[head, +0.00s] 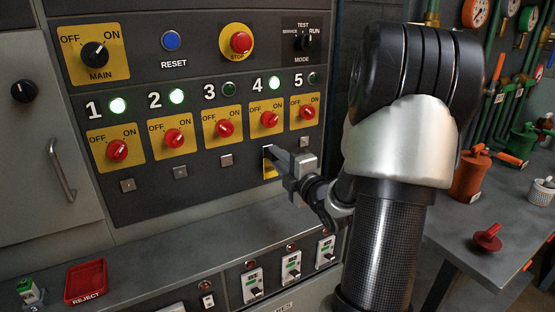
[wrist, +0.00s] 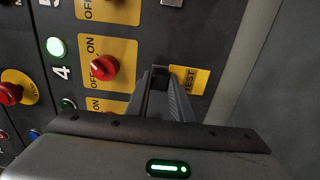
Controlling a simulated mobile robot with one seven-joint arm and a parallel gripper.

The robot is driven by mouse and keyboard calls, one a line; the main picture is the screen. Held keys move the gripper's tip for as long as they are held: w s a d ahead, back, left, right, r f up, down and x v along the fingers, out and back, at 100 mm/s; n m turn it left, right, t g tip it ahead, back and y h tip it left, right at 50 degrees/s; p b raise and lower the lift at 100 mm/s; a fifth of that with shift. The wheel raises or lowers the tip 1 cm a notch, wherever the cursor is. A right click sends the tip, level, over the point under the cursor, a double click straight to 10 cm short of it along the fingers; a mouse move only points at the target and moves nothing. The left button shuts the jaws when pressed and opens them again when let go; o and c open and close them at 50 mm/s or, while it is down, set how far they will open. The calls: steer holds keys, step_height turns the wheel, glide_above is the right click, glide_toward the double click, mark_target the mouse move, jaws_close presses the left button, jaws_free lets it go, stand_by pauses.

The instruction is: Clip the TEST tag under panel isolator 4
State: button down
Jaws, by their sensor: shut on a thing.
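In the head view the tag (head: 270,168) shows just below my gripper (head: 271,152), under panel isolator 4 (head: 269,119). That isolator is a red knob on a yellow plate, also in the wrist view (wrist: 104,67), with a lit green lamp (head: 274,83) above. The clip under it is hidden by my gripper. I cannot tell whether the tag touches the clip.
Square grey clips sit under the other isolators, such as under 3 (head: 226,160) and 5 (head: 304,142). A grey ledge (head: 180,250) runs below the panel, with a red REJECT tray (head: 86,281) at left. An orange container (head: 470,175) stands on the right bench.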

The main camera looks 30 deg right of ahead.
steer(key=shift+w, duration=0.5)
steer(key=c, duration=1.5)
jaws_free()
steer(key=shift+o, duration=0.2)
steer(key=shift+b, duration=0.35)
